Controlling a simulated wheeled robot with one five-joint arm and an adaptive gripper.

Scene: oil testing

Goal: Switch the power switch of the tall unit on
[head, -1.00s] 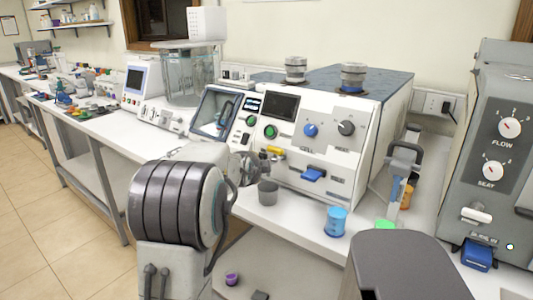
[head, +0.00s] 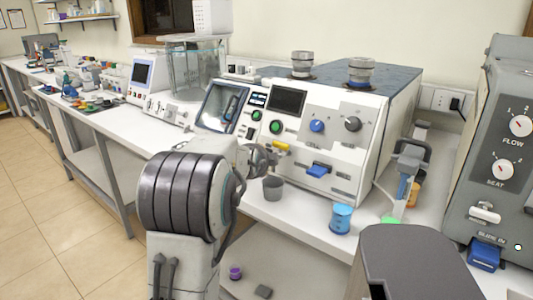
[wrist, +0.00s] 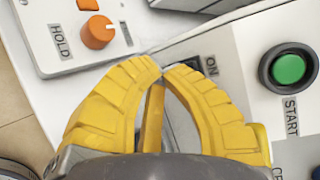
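The tall unit is probably the white machine (head: 335,148) with two screens, green buttons and knobs on its front. In the wrist view, a dark switch (wrist: 203,72) with the label ON sits on a white panel, partly hidden behind my right finger. A green START button (wrist: 288,68) is to its right. My gripper (wrist: 163,68) has yellow fingers curved together with their tips almost meeting, left of the ON label. I see nothing clearly held. Whether the fingertips touch the panel cannot be told.
A lower white panel with an orange HOLD knob (wrist: 97,32) lies to the left in the wrist view. A grey cup (head: 272,188) and a blue container (head: 341,218) stand before the white machine. A grey unit (head: 503,150) with FLOW and SEAT dials stands at right.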

